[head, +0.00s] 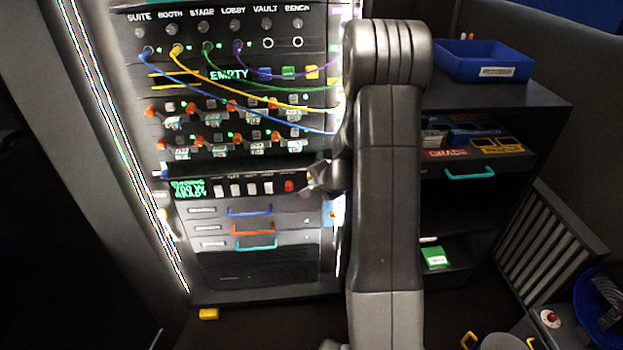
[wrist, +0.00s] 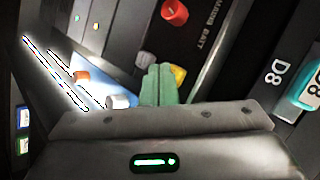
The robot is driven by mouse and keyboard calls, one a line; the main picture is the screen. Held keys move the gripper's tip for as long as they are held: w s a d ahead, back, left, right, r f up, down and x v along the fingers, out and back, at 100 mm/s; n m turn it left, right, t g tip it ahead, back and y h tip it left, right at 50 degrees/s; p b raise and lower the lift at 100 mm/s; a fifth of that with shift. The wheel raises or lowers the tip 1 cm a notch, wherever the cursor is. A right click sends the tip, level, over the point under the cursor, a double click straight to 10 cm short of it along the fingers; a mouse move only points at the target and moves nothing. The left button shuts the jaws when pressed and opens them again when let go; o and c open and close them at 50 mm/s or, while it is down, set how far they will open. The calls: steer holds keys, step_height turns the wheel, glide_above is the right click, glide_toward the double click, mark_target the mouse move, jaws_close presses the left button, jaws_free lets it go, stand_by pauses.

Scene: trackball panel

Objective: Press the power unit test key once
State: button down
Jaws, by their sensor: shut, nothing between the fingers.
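The power unit (head: 305,178) is a dark rack panel with a green text display (head: 188,188), a row of pale keys (head: 236,190) and a red button (head: 289,186). The small labels over the keys are too blurred to read, so I cannot tell which is the test key. My gripper (head: 314,186) is at the panel's right end, right of the red button, partly hidden by my arm. In the wrist view its green fingertips (wrist: 160,84) are shut and empty. A red knob (wrist: 174,12) and a yellow part (wrist: 178,75) show beyond them; contact cannot be told.
Patch cables (head: 262,100) droop across the rack above, over rows of orange-tipped switches (head: 191,140). Drawers with coloured handles (head: 250,211) lie below the power unit. A shelf with a blue tray (head: 484,61) stands at right. A D8 label (wrist: 277,72) shows in the wrist view.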

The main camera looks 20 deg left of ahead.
steer(key=shift+w+a, duration=0.2)
steer(key=shift+w, duration=0.15)
stand_by(0.5)
steer(key=shift+s, duration=0.1)
steer(key=shift+s+d+b, duration=0.45)
steer(key=shift+s+b, duration=0.2)
steer(key=shift+b, duration=0.1)
steer(key=shift+s+d+b, duration=0.45)
steer(key=shift+s+b, duration=0.1)
steer(key=shift+s, duration=0.15)
steer(key=shift+s+d+b, duration=0.4)
steer(key=shift+s+b, duration=0.2)
steer(key=shift+s, duration=0.1)
steer(key=shift+s+d+b, duration=0.45)
steer(key=shift+s+b, duration=0.1)
steer(key=shift+s, duration=0.15)
steer(key=w+p, duration=0.1)
steer(key=p, duration=0.1)
steer(key=w+a+p, duration=0.1)
steer(key=p, duration=0.1)
steer(key=shift+a+r+p, duration=0.1)
steer(key=shift+r+p, duration=0.1)
steer(key=shift+p, duration=0.1)
